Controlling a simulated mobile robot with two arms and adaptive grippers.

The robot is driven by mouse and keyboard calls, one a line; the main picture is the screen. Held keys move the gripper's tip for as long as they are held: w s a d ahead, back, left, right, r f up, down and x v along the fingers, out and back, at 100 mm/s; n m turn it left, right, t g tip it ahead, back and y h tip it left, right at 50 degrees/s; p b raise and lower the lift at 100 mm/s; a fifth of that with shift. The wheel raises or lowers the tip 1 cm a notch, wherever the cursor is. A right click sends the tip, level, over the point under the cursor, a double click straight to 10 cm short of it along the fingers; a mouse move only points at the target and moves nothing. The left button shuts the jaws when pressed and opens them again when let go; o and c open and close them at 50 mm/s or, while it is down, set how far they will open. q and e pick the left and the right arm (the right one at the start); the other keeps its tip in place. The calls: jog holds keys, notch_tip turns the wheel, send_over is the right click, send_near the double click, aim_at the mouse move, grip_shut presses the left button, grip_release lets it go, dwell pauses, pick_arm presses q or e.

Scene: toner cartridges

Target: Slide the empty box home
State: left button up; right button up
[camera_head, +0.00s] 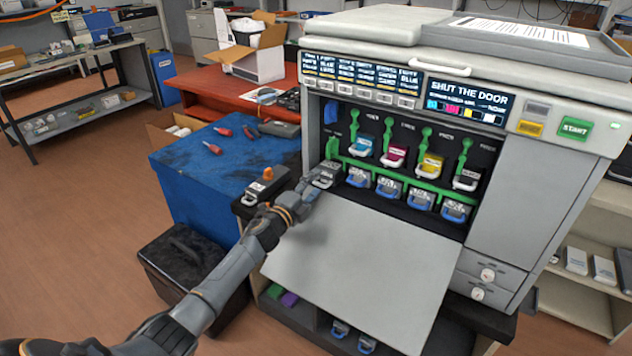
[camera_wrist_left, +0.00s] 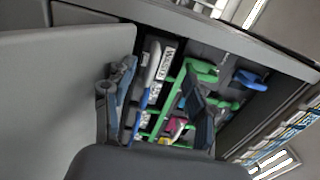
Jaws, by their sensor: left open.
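The empty box is a grey waste box (camera_head: 327,173) at the left end of the lower row in the open copier (camera_head: 545,150). Its front still shows at the bay's mouth; I cannot tell how deep it sits. In the left wrist view a dark box with a white label (camera_wrist_left: 165,62) shows between the fingers. My left gripper (camera_head: 306,193) is open just in front of the box, above the lowered door (camera_head: 360,265). In the wrist view its fingers (camera_wrist_left: 155,112) stand apart; contact with the box is unclear. My right gripper is not in view.
Blue-handled boxes (camera_head: 388,190) sit right of the waste box. The display reads "SHUT THE DOOR".

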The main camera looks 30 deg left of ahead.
pick_arm(q)
jog(key=shift+s+a+p, duration=0.15)
jog(key=shift+s+p, duration=0.5)
jog(key=shift+s, duration=1.2)
